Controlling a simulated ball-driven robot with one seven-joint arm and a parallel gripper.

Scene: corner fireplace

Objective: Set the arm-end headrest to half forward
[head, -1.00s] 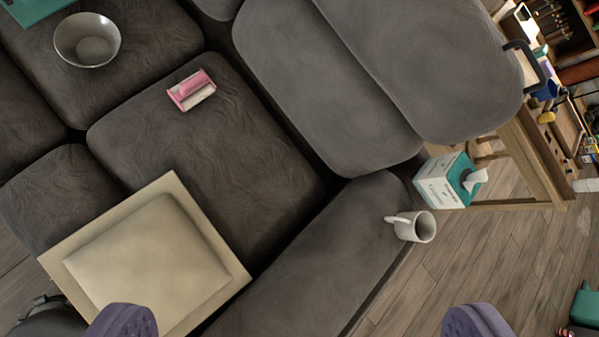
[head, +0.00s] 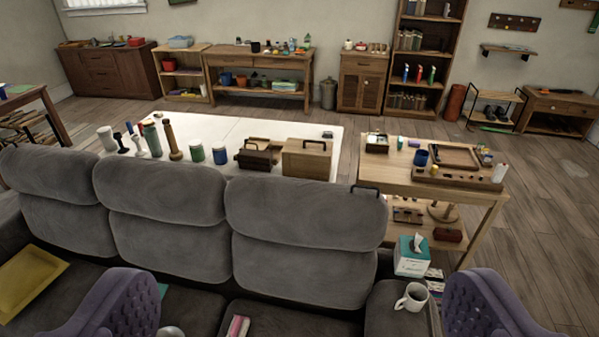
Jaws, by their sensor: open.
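The grey sofa has a row of three backs with padded headrests. The arm-end headrest (head: 305,210) is the rightmost, above its back cushion (head: 298,270) and nearest the sofa arm. A dark loop handle (head: 366,188) shows at its upper right corner. It looks roughly in line with the middle headrest (head: 160,190) and the left headrest (head: 62,172); I cannot tell its exact tilt. My gripper (head: 300,300) is open and empty, its purple fingers wide apart at the lower left and lower right. It is in front of the sofa and does not visibly touch the headrest.
A white mug (head: 411,297) and a tissue box (head: 411,256) stand by the sofa arm. A wooden side table (head: 480,195) with trays is to the right. Behind the sofa, a white table (head: 230,130) carries bottles and boxes. A pink item (head: 238,327) lies on the seat.

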